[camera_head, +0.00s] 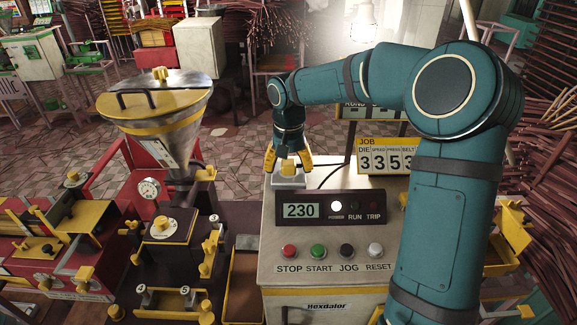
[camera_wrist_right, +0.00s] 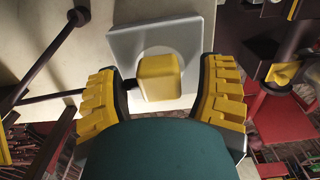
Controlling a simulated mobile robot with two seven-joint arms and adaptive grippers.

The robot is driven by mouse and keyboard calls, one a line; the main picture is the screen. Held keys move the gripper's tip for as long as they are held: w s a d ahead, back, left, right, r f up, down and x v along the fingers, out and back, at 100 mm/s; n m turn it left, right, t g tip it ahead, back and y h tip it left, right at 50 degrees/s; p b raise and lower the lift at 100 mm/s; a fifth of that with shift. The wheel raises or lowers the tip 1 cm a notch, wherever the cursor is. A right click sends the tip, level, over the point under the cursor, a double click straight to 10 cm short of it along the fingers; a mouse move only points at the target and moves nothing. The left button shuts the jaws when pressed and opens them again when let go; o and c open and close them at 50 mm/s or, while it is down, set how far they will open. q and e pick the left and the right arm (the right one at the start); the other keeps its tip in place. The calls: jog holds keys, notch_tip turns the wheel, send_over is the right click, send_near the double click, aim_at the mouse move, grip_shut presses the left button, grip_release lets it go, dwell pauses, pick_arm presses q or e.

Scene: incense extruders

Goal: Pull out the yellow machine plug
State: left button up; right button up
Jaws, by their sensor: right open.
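The yellow plug (camera_wrist_right: 160,77) is a small rounded block on a pale square plate (camera_wrist_right: 197,40) in the right wrist view. A dark cable runs from its left side. My right gripper (camera_head: 289,163) is over the top of the control cabinet (camera_head: 330,250) in the head view, pointing down. Its yellow fingers are open, one on each side of the plug, with a visible gap on both sides in the wrist view. In the head view the fingers largely hide the plug, and the pale plate (camera_head: 289,181) shows below them. My left gripper is not in view.
The cabinet front has a 230 display (camera_head: 301,210) and several buttons. A job counter sign (camera_head: 383,160) stands behind it. A steel hopper (camera_head: 160,110) with a yellow lid rises on the left. A dark rod (camera_wrist_right: 50,55) shows left of the plug in the wrist view.

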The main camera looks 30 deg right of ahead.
aim_at(289, 162)
dwell(0.8)
grip_shut()
jog(key=shift+r+p, duration=0.15)
jog(key=shift+p, duration=0.15)
jog(key=shift+r+p, duration=2.35)
jog(key=shift+r, duration=0.55)
